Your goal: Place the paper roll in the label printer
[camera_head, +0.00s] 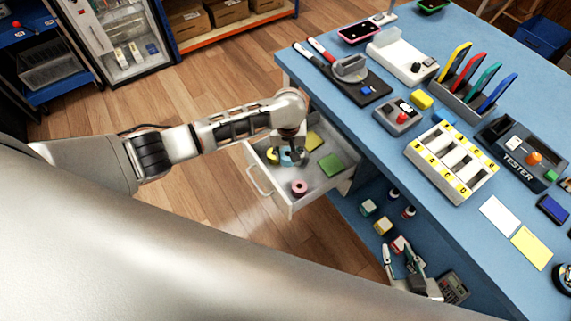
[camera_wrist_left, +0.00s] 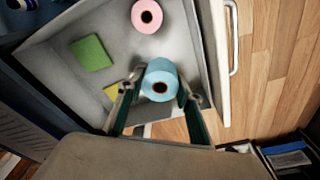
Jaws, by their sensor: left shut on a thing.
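My left gripper (camera_head: 290,152) reaches down into the open drawer (camera_head: 286,206). It is shut on a light blue paper roll (camera_wrist_left: 162,80), which sits between its two fingers in the left wrist view; the roll is partly hidden in the head view (camera_head: 287,158). A pink roll (camera_head: 299,187) stands apart in the drawer, and a yellow roll (camera_head: 273,156) is beside the gripper. A white device with a black knob (camera_head: 396,55) on the table may be the label printer.
Green (camera_head: 331,165) and yellow (camera_head: 314,141) pads lie in the drawer. The blue table (camera_head: 395,150) stands to the right, holding a yellow-marked tray (camera_head: 451,162), a tester (camera_head: 522,156) and a rack of coloured phones (camera_head: 470,97). Wooden floor is open on the left.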

